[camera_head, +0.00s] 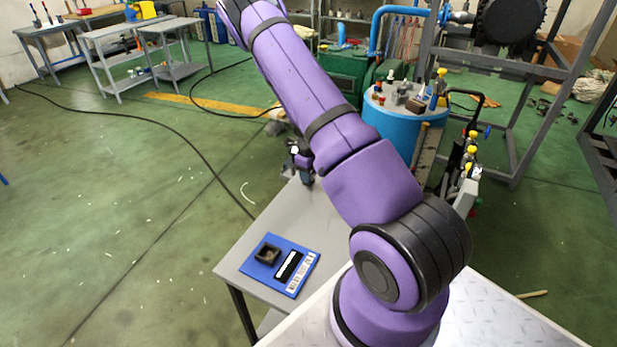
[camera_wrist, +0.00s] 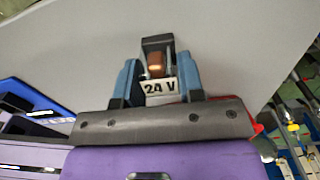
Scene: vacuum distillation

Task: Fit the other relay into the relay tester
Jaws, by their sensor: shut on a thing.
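The relay (camera_wrist: 157,65) shows in the wrist view as a dark-edged, clear-looking case with a copper-coloured part inside and a white "24 V" label. My gripper (camera_wrist: 159,80) is shut on it, with one blue-grey finger on each side. The relay tester (camera_head: 297,284) is a blue board lying on the grey table, with a black square socket (camera_head: 268,253) and a black-and-white strip beside it. In the head view my gripper (camera_head: 301,163) is near the table's far end, well beyond the tester. The relay is hard to make out there. A blue edge, probably the tester, shows at the wrist view's left.
The grey table (camera_head: 245,257) is bare between the tester and my gripper. A blue drum (camera_head: 388,128) with small items on top stands behind my arm at the right. A black cable crosses the green floor. A red edge (camera_wrist: 258,128) shows beside my gripper in the wrist view.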

